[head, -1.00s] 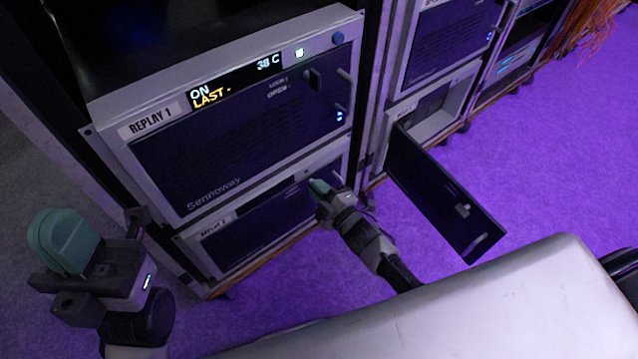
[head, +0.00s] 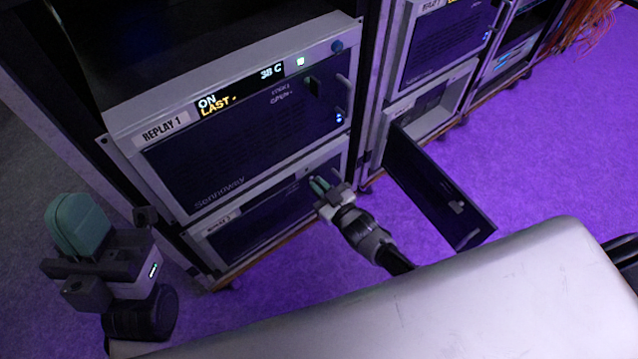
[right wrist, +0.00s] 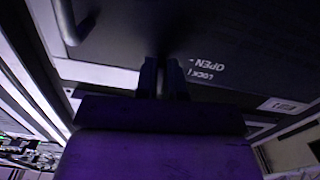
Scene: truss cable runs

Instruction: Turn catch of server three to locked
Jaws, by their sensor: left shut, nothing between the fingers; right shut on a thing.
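The lower rack server (head: 275,217) sits under the one labelled REPLAY 1; its own label (head: 222,224) is too small to read surely. My right gripper (head: 319,186) is at the upper right of its front panel, shut on the catch. The right wrist view shows the dark fingers (right wrist: 164,78) together against the panel, beside the upside-down OPEN and LOCK marks (right wrist: 205,68). The catch itself is hidden by the fingers, so its angle cannot be told. My left gripper (head: 78,225), with green fingers, is shut and empty at the lower left, away from the rack.
The REPLAY 1 server (head: 240,130) is above, with a lit display and its own catch (head: 315,87). In the rack to the right, a dark door (head: 436,188) hangs open into the aisle. The purple floor (head: 540,150) is clear further right.

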